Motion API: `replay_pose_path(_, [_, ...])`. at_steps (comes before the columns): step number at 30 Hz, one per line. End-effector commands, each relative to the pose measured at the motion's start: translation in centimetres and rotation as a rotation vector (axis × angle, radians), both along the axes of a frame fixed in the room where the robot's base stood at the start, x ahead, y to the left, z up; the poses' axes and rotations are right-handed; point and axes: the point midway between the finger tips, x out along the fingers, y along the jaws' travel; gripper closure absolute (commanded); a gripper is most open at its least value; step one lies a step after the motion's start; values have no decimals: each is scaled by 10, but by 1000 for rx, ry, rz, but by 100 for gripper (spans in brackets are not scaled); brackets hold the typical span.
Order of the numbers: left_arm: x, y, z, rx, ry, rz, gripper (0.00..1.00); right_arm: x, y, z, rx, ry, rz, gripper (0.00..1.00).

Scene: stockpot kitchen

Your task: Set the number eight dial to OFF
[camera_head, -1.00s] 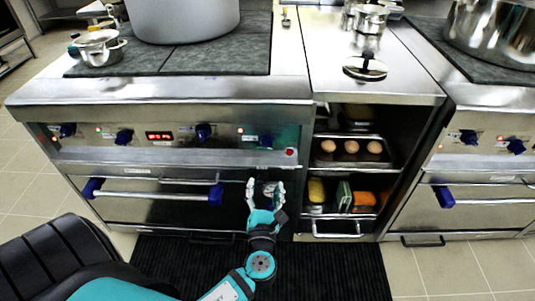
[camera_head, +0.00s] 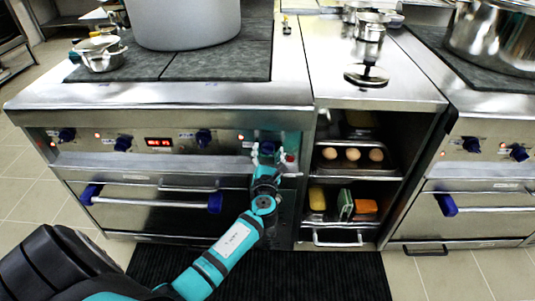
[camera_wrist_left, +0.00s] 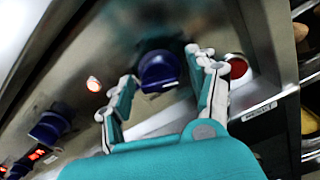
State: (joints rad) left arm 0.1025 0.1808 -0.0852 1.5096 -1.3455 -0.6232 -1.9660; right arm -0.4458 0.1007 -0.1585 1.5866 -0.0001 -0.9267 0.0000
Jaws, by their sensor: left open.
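My left gripper (camera_head: 270,155) is open in front of the rightmost blue dial (camera_head: 267,144) on the left stove's panel. In the left wrist view the gripper (camera_wrist_left: 160,66) has its two fingers on either side of that blue dial (camera_wrist_left: 159,72), with gaps visible, so it is not clamped. A label strip (camera_wrist_left: 163,119) lies just below the dial, partly hidden by the gripper. A red button (camera_wrist_left: 237,67) is right of the fingers. I cannot read a number eight on any dial. My right gripper is not in view.
Other blue dials (camera_head: 203,137) and a red display (camera_head: 158,142) line the panel. A lit indicator (camera_wrist_left: 94,84) is left of the dial. An oven handle (camera_head: 150,199) juts out below. Open shelves with eggs (camera_head: 352,154) stand at the right. A large pot (camera_head: 183,22) is on the cooktop.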

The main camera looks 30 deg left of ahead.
Motion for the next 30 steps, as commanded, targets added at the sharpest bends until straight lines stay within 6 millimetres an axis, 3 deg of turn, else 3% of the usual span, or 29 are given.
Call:
replay_pose_path(9, [2,2,0,0,0,0,41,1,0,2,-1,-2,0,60])
replay_pose_path(21, [2,1,0,0,0,-1,93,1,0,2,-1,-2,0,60])
replay_pose_path(30, [2,1,-1,-31,-19,-1,94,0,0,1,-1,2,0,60])
